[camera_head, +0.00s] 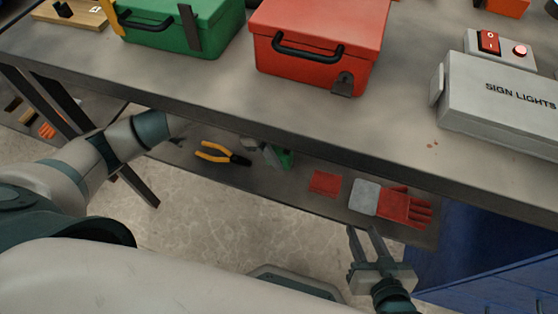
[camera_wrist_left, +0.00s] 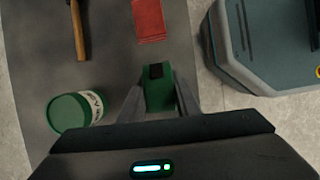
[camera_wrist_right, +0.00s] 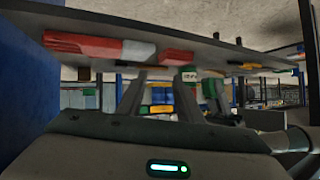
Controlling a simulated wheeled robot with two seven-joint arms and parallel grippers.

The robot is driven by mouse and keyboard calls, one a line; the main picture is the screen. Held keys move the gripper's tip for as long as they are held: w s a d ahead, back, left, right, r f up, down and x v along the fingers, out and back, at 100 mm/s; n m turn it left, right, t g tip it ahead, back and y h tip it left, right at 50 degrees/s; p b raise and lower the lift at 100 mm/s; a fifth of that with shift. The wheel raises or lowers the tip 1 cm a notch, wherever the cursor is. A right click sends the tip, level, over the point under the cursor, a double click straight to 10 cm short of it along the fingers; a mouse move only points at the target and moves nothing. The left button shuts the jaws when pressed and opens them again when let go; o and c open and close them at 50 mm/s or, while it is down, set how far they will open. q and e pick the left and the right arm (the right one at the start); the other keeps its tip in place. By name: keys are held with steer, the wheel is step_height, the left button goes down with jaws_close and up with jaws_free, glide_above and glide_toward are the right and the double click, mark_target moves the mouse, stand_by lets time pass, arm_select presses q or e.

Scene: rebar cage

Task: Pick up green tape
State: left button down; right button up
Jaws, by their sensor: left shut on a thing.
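The green tape (camera_wrist_left: 158,92), a small green block-like piece with a black patch, sits between the two fingers of my left gripper (camera_wrist_left: 160,100) in the left wrist view. The fingers are shut on it. In the head view the green tape (camera_head: 284,158) shows at the lower shelf, beneath the table's front edge, with the gripper partly hidden there. I cannot tell whether it touches the shelf. My right gripper (camera_head: 370,246) is open and empty in front of the shelf; its spread fingers also show in the right wrist view (camera_wrist_right: 162,92).
The lower shelf holds yellow-handled pliers (camera_head: 222,154), a red block (camera_head: 325,183) and red-grey gloves (camera_head: 398,206). A green can (camera_wrist_left: 75,112) and a hammer (camera_wrist_left: 78,30) lie near the tape. The tabletop (camera_head: 220,88) overhangs my left arm. A blue cabinet (camera_head: 490,260) stands right.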

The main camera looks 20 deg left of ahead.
arm_select(q)
steer(key=shift+r, duration=1.45)
